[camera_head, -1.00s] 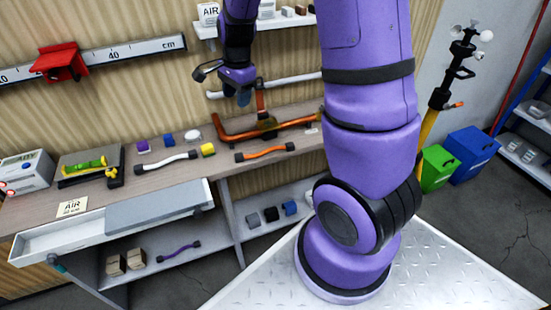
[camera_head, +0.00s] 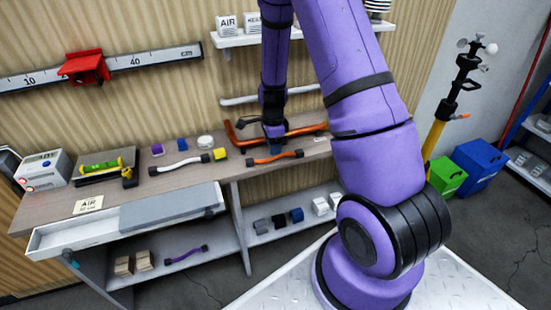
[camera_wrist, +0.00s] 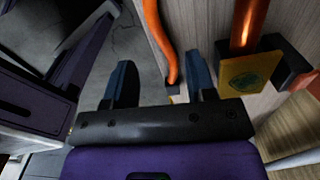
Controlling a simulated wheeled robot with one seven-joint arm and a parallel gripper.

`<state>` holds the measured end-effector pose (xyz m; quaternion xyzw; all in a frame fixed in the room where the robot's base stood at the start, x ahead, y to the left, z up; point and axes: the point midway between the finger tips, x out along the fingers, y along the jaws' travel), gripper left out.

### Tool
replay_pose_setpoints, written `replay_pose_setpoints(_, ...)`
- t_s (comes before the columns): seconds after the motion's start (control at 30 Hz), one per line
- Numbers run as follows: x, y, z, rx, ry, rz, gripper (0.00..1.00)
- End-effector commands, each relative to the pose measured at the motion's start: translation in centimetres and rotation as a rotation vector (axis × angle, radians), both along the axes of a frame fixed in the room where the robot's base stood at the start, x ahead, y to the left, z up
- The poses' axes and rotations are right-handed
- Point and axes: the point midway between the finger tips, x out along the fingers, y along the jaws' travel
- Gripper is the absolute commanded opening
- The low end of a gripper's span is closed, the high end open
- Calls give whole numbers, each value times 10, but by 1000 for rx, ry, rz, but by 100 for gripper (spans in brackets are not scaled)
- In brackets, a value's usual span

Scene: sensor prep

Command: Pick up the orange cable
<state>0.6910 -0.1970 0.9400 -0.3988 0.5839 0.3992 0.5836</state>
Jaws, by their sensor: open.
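The orange cable (camera_head: 275,158) has black ends and lies in a shallow curve near the front edge of the workbench. My gripper (camera_head: 275,145) points down just above and behind the cable's middle, in front of the orange pipe. In the wrist view, my gripper (camera_wrist: 161,75) has its two dark fingers spread apart with nothing held. The curved orange cable (camera_wrist: 162,42) shows in the gap between them, nearer the right finger.
An orange pipe (camera_head: 243,138) lies just behind the cable; in the wrist view a yellow tag (camera_wrist: 248,75) hangs by it. A tray (camera_head: 75,233) juts from the bench front.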

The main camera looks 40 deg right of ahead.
Motion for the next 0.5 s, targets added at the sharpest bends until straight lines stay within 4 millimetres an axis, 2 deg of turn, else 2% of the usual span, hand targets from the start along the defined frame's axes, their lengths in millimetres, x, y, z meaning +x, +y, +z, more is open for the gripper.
replay_pose_setpoints(0.17,0,-4,-13,1,2,-1,51)
replay_pose_setpoints(0.3,0,-10,-32,1,2,-1,51)
replay_pose_setpoints(0.5,0,-10,-51,0,1,2,51)
